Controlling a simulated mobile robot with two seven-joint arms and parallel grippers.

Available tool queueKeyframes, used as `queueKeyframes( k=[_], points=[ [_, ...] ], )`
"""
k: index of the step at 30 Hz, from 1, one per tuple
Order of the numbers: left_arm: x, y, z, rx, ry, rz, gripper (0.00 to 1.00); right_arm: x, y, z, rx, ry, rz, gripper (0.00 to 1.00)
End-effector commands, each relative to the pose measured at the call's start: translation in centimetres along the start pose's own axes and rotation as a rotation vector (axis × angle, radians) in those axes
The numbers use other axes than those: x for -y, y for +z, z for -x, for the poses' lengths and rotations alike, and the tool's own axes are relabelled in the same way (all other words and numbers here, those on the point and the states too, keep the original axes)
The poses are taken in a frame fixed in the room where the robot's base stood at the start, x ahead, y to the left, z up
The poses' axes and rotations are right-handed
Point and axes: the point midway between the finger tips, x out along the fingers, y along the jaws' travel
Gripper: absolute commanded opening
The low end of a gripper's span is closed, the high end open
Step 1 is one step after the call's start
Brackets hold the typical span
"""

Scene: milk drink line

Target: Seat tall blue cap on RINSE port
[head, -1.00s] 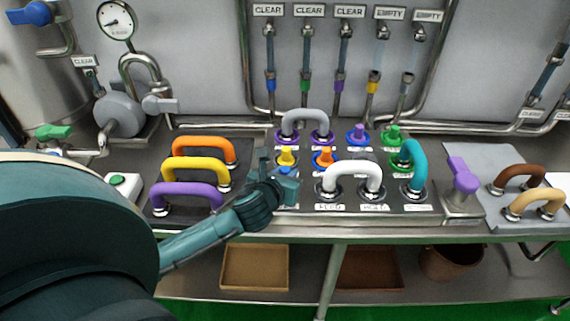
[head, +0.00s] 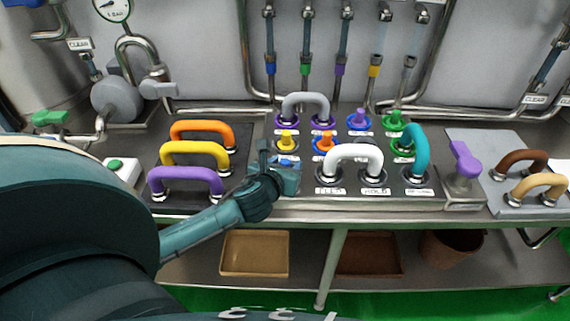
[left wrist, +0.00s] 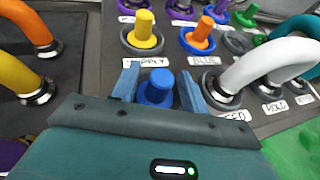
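The tall blue cap (left wrist: 156,88) stands between the two fingers of my left gripper (left wrist: 160,86) in the left wrist view. Small gaps show beside its stem, so the gripper looks open around it. In the head view my left gripper (head: 277,168) is at the front left of the port panel, left of the white handle, and mostly hides the cap. The gripper body hides the label and the foot of the cap, so I cannot tell how it sits. I cannot read a RINSE label in either view. My right gripper is not in view.
A yellow cap (left wrist: 143,27) and an orange cap (left wrist: 203,32) stand just behind. The white handle (head: 353,157) rises close on the right. The purple handle (head: 186,177) and other arched handles are left. A teal handle (head: 415,150) stands farther right.

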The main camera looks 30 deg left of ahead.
Motion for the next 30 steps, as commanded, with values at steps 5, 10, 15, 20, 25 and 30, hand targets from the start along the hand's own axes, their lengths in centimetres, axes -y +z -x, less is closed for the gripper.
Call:
queueKeyframes(
  k=[5, 10, 15, 20, 25, 30],
  points=[
    [0.0, 0.0, 0.0, 0.0, 0.0, 0.0, 0.47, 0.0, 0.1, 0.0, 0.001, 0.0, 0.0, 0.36],
    [0.0, -0.1, 0.5, -0.001, 0.0, -0.001, 0.47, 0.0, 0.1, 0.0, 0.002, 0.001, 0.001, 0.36],
    [0.0, -0.1, 3.1, -0.002, -0.002, -0.002, 0.47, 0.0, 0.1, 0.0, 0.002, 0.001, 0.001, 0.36],
    [0.0, -0.1, 6.8, -0.002, -0.003, -0.002, 0.47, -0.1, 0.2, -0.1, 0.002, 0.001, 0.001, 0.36],
    [0.0, -0.1, 10.3, -0.002, -0.003, 0.0, 0.47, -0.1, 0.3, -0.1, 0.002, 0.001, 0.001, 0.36],
    [0.0, -0.1, 12.4, -0.001, -0.001, -0.002, 0.47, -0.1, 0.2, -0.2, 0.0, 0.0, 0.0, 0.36]
  ],
)
